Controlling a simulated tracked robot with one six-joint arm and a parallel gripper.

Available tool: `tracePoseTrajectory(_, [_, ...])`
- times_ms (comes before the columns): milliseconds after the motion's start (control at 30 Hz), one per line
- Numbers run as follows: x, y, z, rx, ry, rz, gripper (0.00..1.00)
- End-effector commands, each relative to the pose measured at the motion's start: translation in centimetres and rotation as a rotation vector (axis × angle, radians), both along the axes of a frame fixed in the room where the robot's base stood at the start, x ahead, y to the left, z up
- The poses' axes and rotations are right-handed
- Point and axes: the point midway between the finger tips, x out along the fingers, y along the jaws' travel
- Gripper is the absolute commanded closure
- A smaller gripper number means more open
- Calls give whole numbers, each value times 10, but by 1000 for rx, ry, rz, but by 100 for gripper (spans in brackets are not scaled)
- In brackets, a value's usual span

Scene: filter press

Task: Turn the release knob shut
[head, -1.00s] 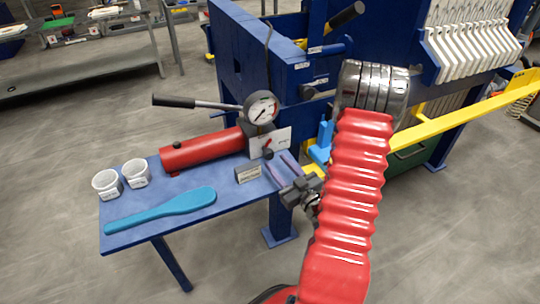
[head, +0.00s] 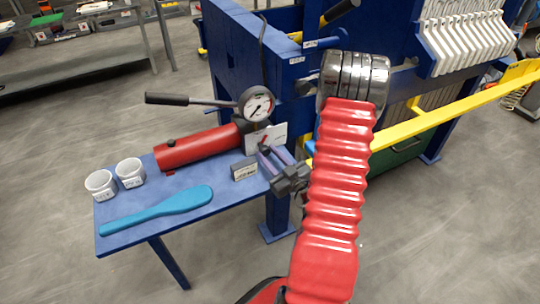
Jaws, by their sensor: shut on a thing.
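The red hand pump (head: 200,148) lies on the blue side table, with a round dial gauge (head: 257,104) and a long black-handled lever (head: 185,100) at its right end. A white label plate (head: 277,136) stands below the gauge. The release knob (head: 264,146), small and dark with a red mark, is in front of this plate. My gripper (head: 268,154) reaches it from the lower right, its two slim fingers on either side and shut on the knob. The fingertips partly hide the knob, so its exact turn angle is hard to tell.
On the blue table (head: 120,241) are a blue paddle (head: 158,209), two white cups (head: 101,184) (head: 130,172) and a small grey labelled block (head: 243,170). The blue press frame (head: 235,70) stands behind. A yellow bar (head: 440,112) crosses at right.

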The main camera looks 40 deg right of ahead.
Motion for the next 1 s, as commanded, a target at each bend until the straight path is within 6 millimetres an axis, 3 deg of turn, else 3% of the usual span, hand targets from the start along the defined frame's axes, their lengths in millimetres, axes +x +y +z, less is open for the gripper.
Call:
tracePoseTrajectory(467, [0, 0, 0, -54, 16, 0, 93])
tracePoseTrajectory(1000, [0, 1, 2, -406, 119, 1, 93])
